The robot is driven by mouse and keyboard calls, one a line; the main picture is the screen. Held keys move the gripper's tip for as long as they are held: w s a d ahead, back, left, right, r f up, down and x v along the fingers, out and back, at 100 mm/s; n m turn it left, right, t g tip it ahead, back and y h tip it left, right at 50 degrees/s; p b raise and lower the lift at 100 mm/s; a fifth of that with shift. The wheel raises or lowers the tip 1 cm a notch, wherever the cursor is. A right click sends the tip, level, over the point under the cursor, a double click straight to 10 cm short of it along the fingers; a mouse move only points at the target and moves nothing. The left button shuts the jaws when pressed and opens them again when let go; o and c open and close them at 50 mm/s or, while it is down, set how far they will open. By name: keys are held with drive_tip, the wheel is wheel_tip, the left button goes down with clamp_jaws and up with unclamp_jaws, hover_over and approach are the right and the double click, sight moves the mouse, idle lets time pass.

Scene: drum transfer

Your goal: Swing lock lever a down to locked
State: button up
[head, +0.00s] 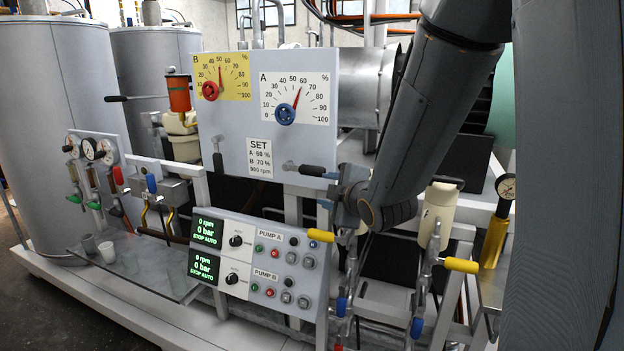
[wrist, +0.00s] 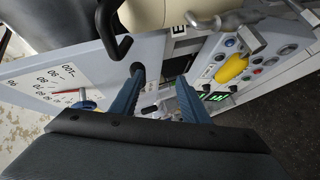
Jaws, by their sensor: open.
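Lock lever a is the lever below the A dial on the grey panel (head: 240,133). Its black handle (head: 311,170) lies nearly level, pointing right. My gripper (head: 327,190) is open just right of the handle's end. In the wrist view the blue fingers (wrist: 160,84) are apart with nothing clearly between them, and the dark handle (wrist: 138,70) lines up with the left finger's tip. I cannot tell whether they touch. A second lever (head: 217,157) below the B dial hangs straight down.
The A dial (head: 296,98) has a blue knob, and the B dial (head: 222,77) a red one. A pump control box (head: 255,262) sits below the panel. Yellow-handled valves (head: 461,265) stand at lower right. A black hooked rod (wrist: 108,30) shows in the wrist view.

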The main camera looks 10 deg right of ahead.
sight(315, 172)
drive_tip(key=w+r+n+t, duration=0.1)
drive_tip(key=r+n+t+y, duration=0.1)
drive_tip(key=shift+w+a+r+n, duration=0.3)
drive_tip(key=shift+w+a+r, duration=0.05)
drive_tip(key=shift+r, duration=0.05)
drive_tip(key=shift+p+x, duration=0.55)
drive_tip(key=shift+x, duration=3.25)
clamp_jaws()
